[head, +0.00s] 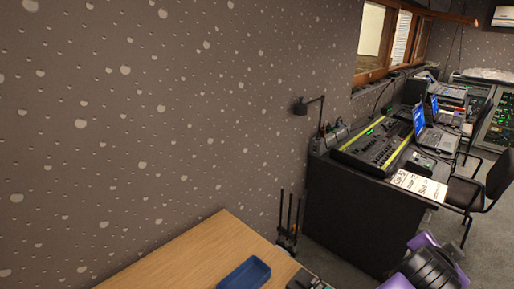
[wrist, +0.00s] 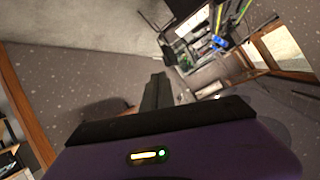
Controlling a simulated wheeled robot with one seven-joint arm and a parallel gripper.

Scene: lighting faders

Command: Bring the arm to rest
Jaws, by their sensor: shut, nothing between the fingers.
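My gripper (wrist: 157,92) shows in the wrist view as dark fingers close together beyond the purple wrist housing. It is shut with nothing between the fingers, and nothing touches it. The wrist view is tilted, with the room around the fingers. In the head view, purple and black parts of my arm show at the lower right edge. The fingers cannot be made out there.
A wooden table (head: 205,248) with a blue tray (head: 245,273) is at the bottom of the head view. Behind it stands a dark desk (head: 350,205) with a fader console (head: 375,145), laptops and papers (head: 418,186). A black chair (head: 478,190) is at right.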

